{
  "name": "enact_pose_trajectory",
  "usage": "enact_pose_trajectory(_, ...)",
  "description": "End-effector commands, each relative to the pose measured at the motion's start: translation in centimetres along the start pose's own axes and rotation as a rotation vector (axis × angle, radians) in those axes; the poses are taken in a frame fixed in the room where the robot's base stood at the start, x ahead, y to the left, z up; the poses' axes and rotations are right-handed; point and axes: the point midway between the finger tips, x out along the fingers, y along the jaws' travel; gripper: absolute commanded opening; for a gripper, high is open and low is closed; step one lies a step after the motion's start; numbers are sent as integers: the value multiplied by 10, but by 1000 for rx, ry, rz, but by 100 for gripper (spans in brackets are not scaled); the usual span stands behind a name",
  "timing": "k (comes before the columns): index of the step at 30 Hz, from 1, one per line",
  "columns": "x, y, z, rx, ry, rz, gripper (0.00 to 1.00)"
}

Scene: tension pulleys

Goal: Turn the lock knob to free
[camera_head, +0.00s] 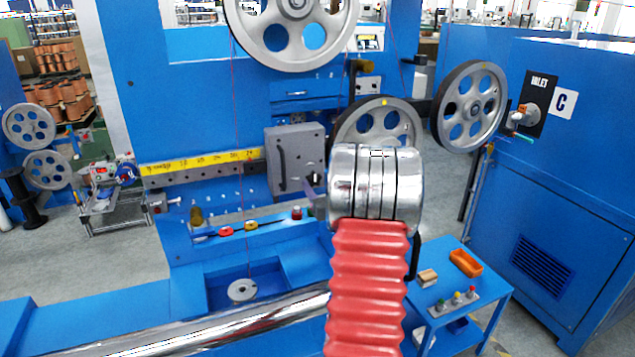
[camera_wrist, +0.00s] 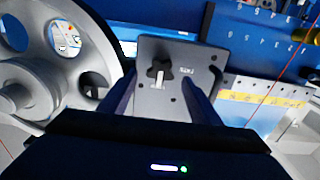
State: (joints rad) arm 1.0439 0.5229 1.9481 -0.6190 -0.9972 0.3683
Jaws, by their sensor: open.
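The lock knob (camera_wrist: 159,70) is a small black star-shaped knob with a pale metal piece below it. It sits on a grey plate (camera_wrist: 150,48) in the wrist view. A small white label beside it is too small to read. My gripper (camera_wrist: 159,82) is open, with one dark finger on each side of the knob and a gap to each; contact is not visible. In the head view the grey carriage box (camera_head: 290,150) is on the scale rail, and my gripper (camera_head: 311,187) reaches its lower right, mostly hidden behind my arm.
A large spoked pulley (camera_wrist: 60,75) is close on the left in the wrist view. In the head view, pulleys (camera_head: 472,105) stand right of the box. A yellow scale strip (camera_head: 200,162) runs left. A thin red wire hangs vertically. A side table (camera_head: 450,290) holds buttons and an orange tray.

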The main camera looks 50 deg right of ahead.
Motion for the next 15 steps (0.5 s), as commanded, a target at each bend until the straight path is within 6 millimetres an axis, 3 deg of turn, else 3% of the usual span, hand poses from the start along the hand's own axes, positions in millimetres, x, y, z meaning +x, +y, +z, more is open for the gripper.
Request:
enact_pose_trajectory(6,24,0,0,1,0,-1,57)
enact_pose_trajectory(15,29,0,0,1,0,1,57)
